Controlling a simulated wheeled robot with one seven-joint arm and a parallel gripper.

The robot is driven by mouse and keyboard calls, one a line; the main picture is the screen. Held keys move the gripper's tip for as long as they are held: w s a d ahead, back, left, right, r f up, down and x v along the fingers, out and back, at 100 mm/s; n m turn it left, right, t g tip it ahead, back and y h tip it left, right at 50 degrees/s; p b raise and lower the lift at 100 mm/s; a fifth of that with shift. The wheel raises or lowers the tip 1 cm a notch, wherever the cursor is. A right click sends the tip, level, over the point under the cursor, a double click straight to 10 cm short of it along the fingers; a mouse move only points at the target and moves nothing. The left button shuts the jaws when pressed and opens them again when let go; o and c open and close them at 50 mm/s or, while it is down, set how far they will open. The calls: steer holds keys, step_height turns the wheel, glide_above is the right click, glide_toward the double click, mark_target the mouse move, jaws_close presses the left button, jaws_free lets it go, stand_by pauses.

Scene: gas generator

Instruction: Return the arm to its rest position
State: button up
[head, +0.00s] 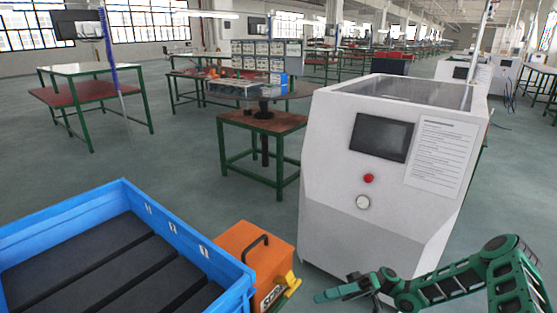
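My green and black arm (440,286) comes in from the lower right and is bent. My gripper (346,290) is at the arm's left end, near the bottom edge. It lies in front of the base of a white machine and to the right of an orange box. I see nothing clearly held in it. Its fingers are small and partly cut off by the lower edge, so I cannot tell whether they are open or shut.
The white machine (335,205) with a screen and red button stands close behind my arm. An orange box (258,250) with a black handle and a blue crate (190,240) are at lower left. Green-legged tables (262,122) stand behind, with open floor between.

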steer(key=s+d+r+m+t+h, duration=0.2)
steer(key=s+d+r+m+h, duration=0.3)
steer(key=d+h, duration=0.35)
steer(key=s+d+r+m+t+h, duration=0.2)
steer(key=s+d+r+m+h, duration=0.25)
steer(key=d+r+h, duration=0.35)
steer(key=s+d+r+m+t+h, duration=0.1)
steer(key=s+d+r+m+t, duration=0.1)
steer(key=s+d+r, duration=0.3)
steer(key=s+d+r+m+t+h, duration=0.2)
steer(key=s+d+r+m+t, duration=0.1)
steer(key=s, duration=0.6)
step_height(320, 180, up, 3)
steer(key=shift+s+d+f+m, duration=0.15)
steer(key=shift+d+m, duration=0.75)
steer(key=shift+m, duration=0.35)
steer(key=shift+w+f, duration=0.25)
steer(key=shift+w, duration=0.4)
steer(key=shift+c, duration=0.4)
